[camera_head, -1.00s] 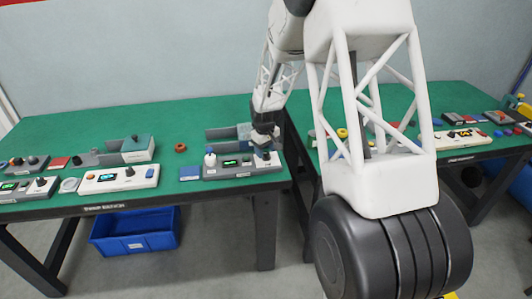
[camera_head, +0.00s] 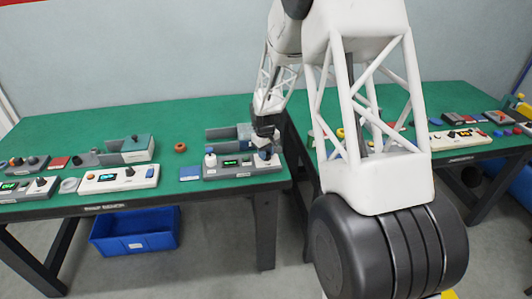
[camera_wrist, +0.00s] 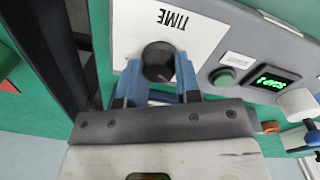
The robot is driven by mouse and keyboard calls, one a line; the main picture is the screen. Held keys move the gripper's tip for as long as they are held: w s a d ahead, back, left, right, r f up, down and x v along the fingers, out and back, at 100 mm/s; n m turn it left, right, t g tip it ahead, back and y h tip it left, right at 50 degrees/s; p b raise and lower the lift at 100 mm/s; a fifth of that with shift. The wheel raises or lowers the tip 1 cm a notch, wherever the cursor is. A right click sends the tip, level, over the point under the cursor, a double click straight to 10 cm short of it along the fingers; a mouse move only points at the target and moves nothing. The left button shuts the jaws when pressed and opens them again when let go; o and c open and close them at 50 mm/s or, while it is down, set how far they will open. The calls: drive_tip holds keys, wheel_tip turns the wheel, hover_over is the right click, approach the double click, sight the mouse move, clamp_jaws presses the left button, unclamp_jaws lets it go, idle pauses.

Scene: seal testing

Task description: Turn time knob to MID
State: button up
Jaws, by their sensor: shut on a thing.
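The time knob (camera_wrist: 157,52) is a dark round knob on a white plate marked TIME, which appears upside down in the wrist view. My gripper (camera_wrist: 158,66) has its two blue fingers on either side of the knob and is shut on it. The fingers and the knob's shadowed face make its pointer setting impossible to read. In the head view my gripper (camera_head: 264,154) is at the right end of the grey control panel (camera_head: 215,173), and it hides the knob there.
The panel carries a green button (camera_wrist: 223,76), a lit green display (camera_wrist: 273,84) and a white-capped part (camera_wrist: 298,102). A blue-grey fixture (camera_head: 222,134) stands behind the panel. A blue square (camera_head: 190,173) lies to its left. Another white panel (camera_head: 118,180) is farther left.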

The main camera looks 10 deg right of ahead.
drive_tip(key=shift+m, duration=0.5)
drive_tip(key=m, duration=1)
drive_tip(key=shift+m, duration=0.4)
drive_tip(key=o, duration=0.9)
drive_tip(key=shift+r, duration=0.15)
